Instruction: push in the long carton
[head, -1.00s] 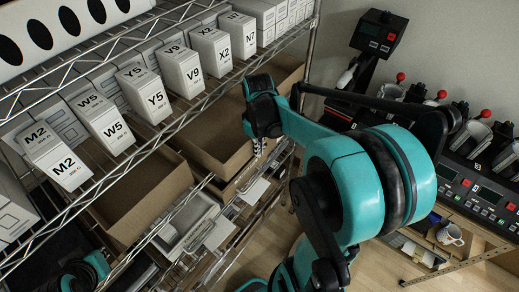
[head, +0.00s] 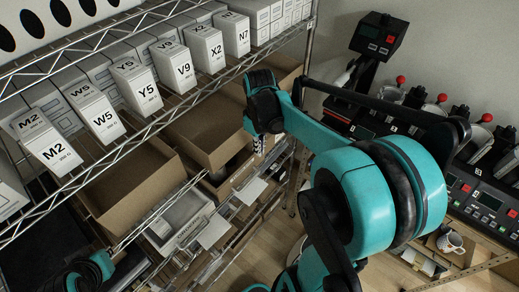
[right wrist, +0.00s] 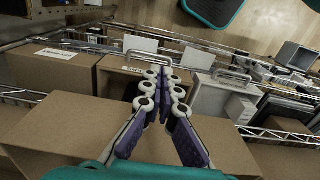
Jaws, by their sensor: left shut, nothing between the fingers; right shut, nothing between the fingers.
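White labelled cartons stand in a row on the wire shelf (head: 150,121): M2 (head: 55,152), W5 (head: 107,122), Y5 (head: 146,93), V9 (head: 184,73), X2 (head: 214,53) and N7 (head: 241,40). I cannot tell which one is the long carton. My right gripper (head: 258,146) hangs below and right of this row in the head view, apart from the cartons. Its closed fingers show in the right wrist view (right wrist: 163,75), with nothing between them. Part of my left arm shows at the head view's lower left; its gripper fingers are not visible.
Open brown boxes (head: 137,190) and a grey tray (head: 180,222) are on the level below. A wire rail edges the shelf. Mug presses (head: 480,195) stand on a bench at the right, with a mug (head: 450,240) below. Brown boxes (right wrist: 60,70) fill the right wrist view's left.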

